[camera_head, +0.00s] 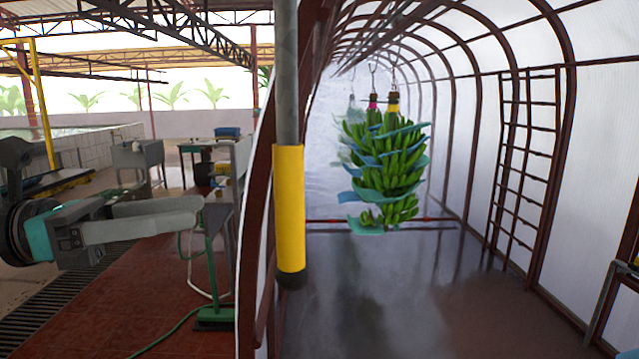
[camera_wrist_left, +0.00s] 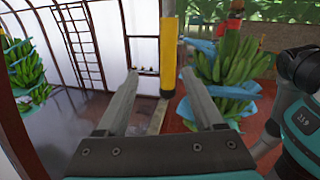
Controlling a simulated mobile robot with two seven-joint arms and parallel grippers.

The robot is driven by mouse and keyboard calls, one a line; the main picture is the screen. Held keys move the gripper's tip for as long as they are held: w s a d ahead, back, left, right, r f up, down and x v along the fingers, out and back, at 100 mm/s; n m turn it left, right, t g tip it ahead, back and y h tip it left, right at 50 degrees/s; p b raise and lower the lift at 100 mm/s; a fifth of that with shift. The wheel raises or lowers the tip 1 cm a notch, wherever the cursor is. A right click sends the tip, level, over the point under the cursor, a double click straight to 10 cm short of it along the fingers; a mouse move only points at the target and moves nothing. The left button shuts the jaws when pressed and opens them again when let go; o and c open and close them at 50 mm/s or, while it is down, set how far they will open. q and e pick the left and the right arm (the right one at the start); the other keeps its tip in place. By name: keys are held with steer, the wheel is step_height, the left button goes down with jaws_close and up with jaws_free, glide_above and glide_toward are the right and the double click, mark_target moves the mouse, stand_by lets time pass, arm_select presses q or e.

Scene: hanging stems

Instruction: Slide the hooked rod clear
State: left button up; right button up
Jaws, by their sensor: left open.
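Banana bunches with blue sheets between their hands hang from hooks in the tunnel; the nearest (camera_head: 388,170) is right of centre in the head view. A thin reddish horizontal bar (camera_head: 440,219) shows low behind it. I cannot tell whether this is the hooked rod; no hook shows on it. My left gripper (camera_head: 200,208) reaches in from the left, short of the post. In the left wrist view its two fingers (camera_wrist_left: 160,76) are apart with nothing between them. My right gripper is not in view.
A grey post with a yellow sleeve (camera_head: 289,210) stands between my left gripper and the bunches. A ladder-like frame (camera_head: 525,160) stands at the right wall. A green broom (camera_head: 213,318) and hose are on the red floor. Another bunch (camera_wrist_left: 225,75) hangs beyond the post.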

arm_select(q)
steer(key=w+d+m+p, duration=0.1)
steer(key=d+p, duration=0.5)
steer(key=d, duration=0.9)
steer(key=shift+w+d+r+g+y+p, duration=0.2)
steer(key=shift+w+d+g+y+p, duration=0.1)
steer(key=shift+w+g+p, duration=0.1)
jaws_close()
stand_by(0.8)
